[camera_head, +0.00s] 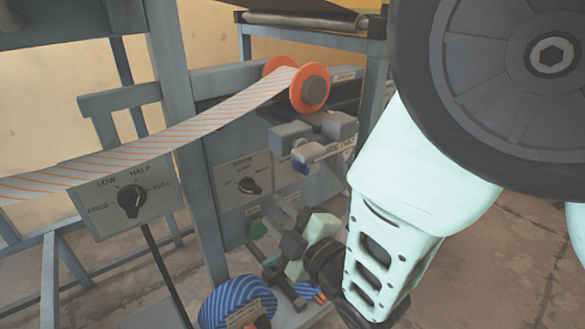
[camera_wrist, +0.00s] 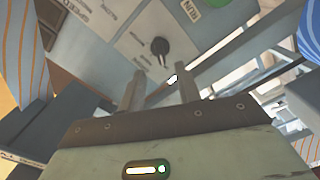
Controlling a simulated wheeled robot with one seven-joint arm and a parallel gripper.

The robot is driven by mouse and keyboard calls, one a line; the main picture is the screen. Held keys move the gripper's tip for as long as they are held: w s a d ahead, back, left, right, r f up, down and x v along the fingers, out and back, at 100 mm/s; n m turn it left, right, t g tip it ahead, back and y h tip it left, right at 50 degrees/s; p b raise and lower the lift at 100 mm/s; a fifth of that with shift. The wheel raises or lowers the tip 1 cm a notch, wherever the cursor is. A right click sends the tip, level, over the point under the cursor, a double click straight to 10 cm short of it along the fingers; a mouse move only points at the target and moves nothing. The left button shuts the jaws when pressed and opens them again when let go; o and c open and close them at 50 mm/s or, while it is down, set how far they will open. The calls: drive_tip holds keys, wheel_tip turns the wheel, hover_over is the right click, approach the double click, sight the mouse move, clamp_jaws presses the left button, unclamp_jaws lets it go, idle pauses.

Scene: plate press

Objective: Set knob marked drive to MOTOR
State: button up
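A small dark knob (camera_head: 249,185) sits on a pale label plate (camera_head: 228,190) in the middle of the machine in the head view.
A larger knob (camera_head: 131,200) marked FREE, LOW, HALF and FULL is on a plate at left. A striped web (camera_head: 170,135) runs to an orange-flanged roller (camera_head: 311,88). A green button (camera_head: 257,228) sits below the small knob. A blue striped roll (camera_head: 236,304) stands low in front.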

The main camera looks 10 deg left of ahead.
sight(254, 192)
drive_tip(key=x, duration=0.7)
drive_tip(key=shift+w+a+b, duration=0.1)
drive_tip(key=shift+w+b, duration=0.1)
drive_tip(key=shift+b, duration=0.15)
clamp_jaws()
